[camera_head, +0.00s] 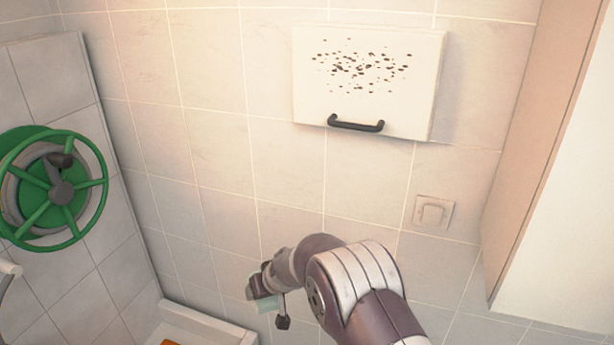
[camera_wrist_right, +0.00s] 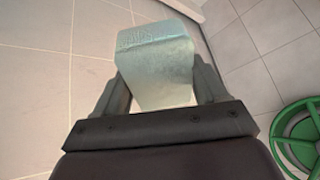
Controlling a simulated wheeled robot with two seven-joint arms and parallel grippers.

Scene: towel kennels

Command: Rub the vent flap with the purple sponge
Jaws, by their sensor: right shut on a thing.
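The vent flap (camera_head: 310,95) is a white panel on the tiled wall, upper right of centre in the head view. Dark brown specks cover its upper middle, and a black handle (camera_head: 355,124) runs along its lower edge. My right gripper (camera_head: 268,298) is low in the middle of the head view, well below and left of the flap. It is shut on a pale green block (camera_wrist_right: 155,70), which sits between both fingers in the right wrist view. No purple sponge shows in either view. My left gripper is not in view.
A green handwheel (camera_head: 104,184) is on the left wall and also shows in the right wrist view (camera_wrist_right: 279,128). A white tray (camera_head: 205,323) with something orange stands at the bottom left. A wall switch (camera_head: 433,212) is below the flap. A pale cabinet stands at right.

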